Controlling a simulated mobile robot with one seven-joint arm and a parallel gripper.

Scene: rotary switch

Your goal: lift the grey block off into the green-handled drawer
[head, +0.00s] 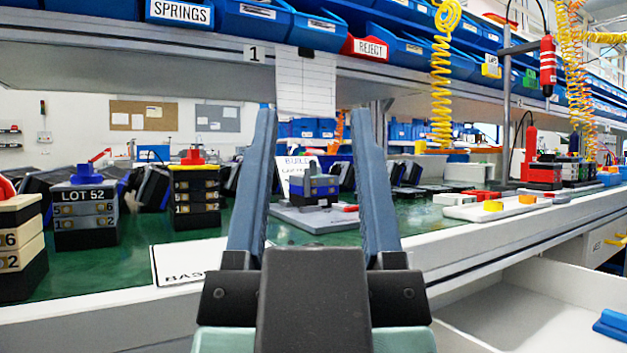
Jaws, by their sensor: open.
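My gripper (315,112) is open and empty in the middle of the head view, its two long blue-grey fingers pointing up and forward. Between the fingers, further back, a small stack (314,188) of blue, grey and dark layers stands on a grey plate (312,220) on the green bench top. A small grey piece tops this stack; I cannot tell whether it is the grey block. An open white drawer or tray (500,308) shows at the lower right. No green handle is visible on it.
Stacks stand at left: LOT 52 (85,210), one with a red top (195,195), and a cream one (18,245). A blue piece (612,325) is at the lower right. Shelves with blue bins (255,22) overhang the bench.

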